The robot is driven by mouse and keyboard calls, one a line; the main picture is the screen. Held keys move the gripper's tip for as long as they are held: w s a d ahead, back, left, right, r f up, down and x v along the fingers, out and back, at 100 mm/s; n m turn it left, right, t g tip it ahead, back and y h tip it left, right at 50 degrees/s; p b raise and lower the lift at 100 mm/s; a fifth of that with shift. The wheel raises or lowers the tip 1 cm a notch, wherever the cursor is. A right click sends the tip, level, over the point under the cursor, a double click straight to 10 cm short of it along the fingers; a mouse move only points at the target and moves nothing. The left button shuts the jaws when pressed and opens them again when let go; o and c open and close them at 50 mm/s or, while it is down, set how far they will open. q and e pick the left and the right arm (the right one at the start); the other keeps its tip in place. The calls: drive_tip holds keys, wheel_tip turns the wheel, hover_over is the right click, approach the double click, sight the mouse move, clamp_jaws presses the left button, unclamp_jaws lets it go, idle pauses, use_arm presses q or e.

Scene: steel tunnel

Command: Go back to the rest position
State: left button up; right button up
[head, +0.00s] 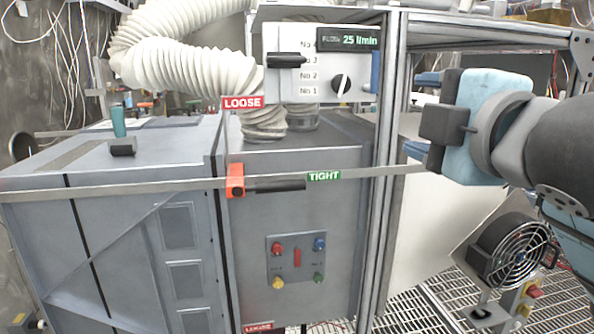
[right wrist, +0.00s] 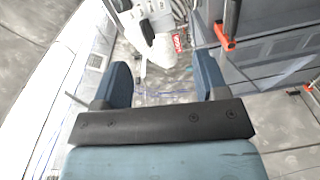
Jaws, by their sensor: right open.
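My right gripper (head: 422,115) is raised at the right of the head view, beside the metal frame post and clear of the cabinet front. In the right wrist view my right gripper (right wrist: 163,84) shows its two blue fingers spread wide apart with nothing between them. The floor and some white equipment show beyond the fingers. My left arm and left gripper are not in the head view.
A grey cabinet (head: 335,215) with a strap (head: 120,189) and an orange-red clamp (head: 236,181) stands ahead. A white control panel (head: 300,88) and ribbed hose (head: 190,70) are above. A metal post (head: 384,190) stands left of my right gripper. A fan (head: 512,250) is below my right arm.

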drive_tip(key=w+a+f+m+g+y+p, duration=0.1)
drive_tip(key=w+f+m+p, duration=0.1)
drive_tip(key=w+f, duration=0.4)
drive_tip(key=w+f+m+g+p, duration=0.15)
drive_tip(key=f+m, duration=0.25)
drive_tip(key=f, duration=0.8)
drive_tip(key=w+f+m+g+p, duration=0.1)
drive_tip(key=w+f+m+p, duration=0.2)
drive_tip(key=f, duration=0.9)
drive_tip(key=s+d+f+m+g+p, duration=0.15)
drive_tip(key=s+f, duration=0.25)
drive_tip(key=f, duration=0.4)
drive_tip(key=s+d+f+m+p, duration=0.1)
drive_tip(key=s+d+f+m, duration=0.15)
drive_tip(key=s+f, duration=0.45)
use_arm(q)
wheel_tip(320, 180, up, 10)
drive_tip(key=p, duration=0.1)
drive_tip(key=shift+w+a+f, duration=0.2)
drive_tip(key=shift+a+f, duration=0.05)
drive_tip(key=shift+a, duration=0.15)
use_arm(e)
drive_tip(key=s+d+f+m+g+h, duration=0.1)
drive_tip(key=s+d+f+m+h, duration=0.1)
drive_tip(key=s+f, duration=1)
drive_tip(key=shift+s+f+m, duration=0.2)
drive_tip(key=shift+f+m, duration=0.45)
drive_tip(key=shift+m, duration=0.15)
